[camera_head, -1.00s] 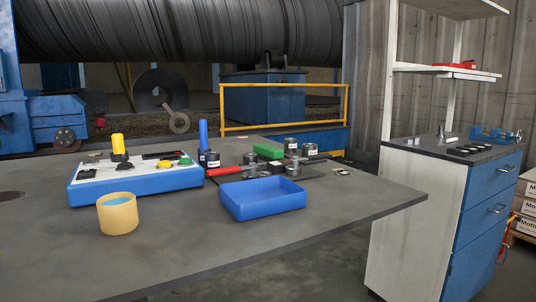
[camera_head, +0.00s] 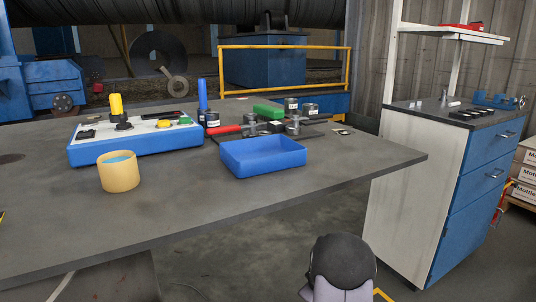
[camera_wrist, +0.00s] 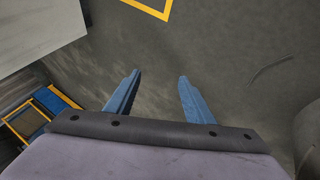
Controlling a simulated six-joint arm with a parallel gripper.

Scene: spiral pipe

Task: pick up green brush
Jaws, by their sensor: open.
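A green block-like thing (camera_head: 268,110), the only match I see for the green brush, lies on the grey table behind the blue tray. Its lower part is partly hidden by dark tools in front of it, and bristles cannot be made out. My gripper (camera_wrist: 158,76) shows in the wrist view with its two blue fingers apart and nothing between them. It hangs over the floor, away from the green thing, which is not in the wrist view. In the head view only a dark and grey part of my arm shows at the bottom, right of the table.
A blue tray (camera_head: 262,158) stands in front of the green thing. Black cylinders (camera_head: 291,107), a red-handled tool (camera_head: 224,130) and a blue upright handle (camera_head: 202,94) crowd around it. A control box (camera_head: 134,146) and yellow cup (camera_head: 119,173) stand left. The table's front is clear.

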